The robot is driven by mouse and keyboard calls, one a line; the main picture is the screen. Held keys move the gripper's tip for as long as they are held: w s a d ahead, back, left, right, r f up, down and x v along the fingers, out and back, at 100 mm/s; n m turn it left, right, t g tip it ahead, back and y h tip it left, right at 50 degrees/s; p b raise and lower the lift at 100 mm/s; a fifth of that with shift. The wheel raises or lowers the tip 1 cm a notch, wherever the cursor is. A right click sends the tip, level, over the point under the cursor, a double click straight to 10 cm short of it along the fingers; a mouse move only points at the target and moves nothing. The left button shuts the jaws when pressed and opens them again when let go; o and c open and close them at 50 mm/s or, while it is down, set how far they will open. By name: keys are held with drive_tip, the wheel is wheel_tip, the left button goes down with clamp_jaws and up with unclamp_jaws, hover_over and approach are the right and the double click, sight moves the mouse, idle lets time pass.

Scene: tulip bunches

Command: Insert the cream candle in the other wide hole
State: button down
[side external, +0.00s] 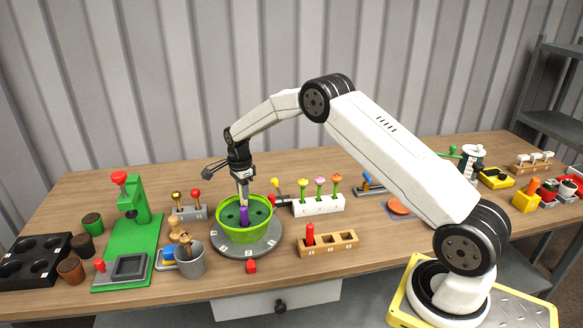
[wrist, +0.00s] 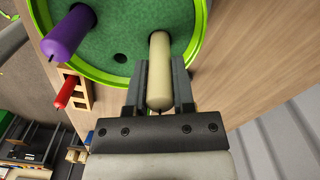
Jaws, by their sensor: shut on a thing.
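The cream candle (wrist: 159,75) is between the fingers of my gripper (wrist: 159,95), which is shut on it. Its far end reaches the green foam in the wrist view; I cannot tell how deep it sits in a hole. The green bowl (side external: 246,238) with foam inside stands on a round grey base. My gripper (side external: 242,190) points down over the bowl in the side view. A purple candle (wrist: 68,36) stands in the foam, apart from the cream one; it also shows in the side view (side external: 244,215). A small dark hole (wrist: 120,58) is bare between them.
A wooden block (side external: 328,243) with a red candle (side external: 310,233) stands right of the bowl. A grey mug (side external: 190,262) is at its left. A white block (side external: 318,206) with tulips stands behind right.

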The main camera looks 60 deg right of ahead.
drive_tip(key=shift+f, duration=1.3)
drive_tip(key=shift+c, duration=1.9)
unclamp_jaws()
drive_tip(key=shift+r, duration=0.1)
drive_tip(key=shift+r, duration=3.85)
drive_tip(key=shift+a, duration=0.1)
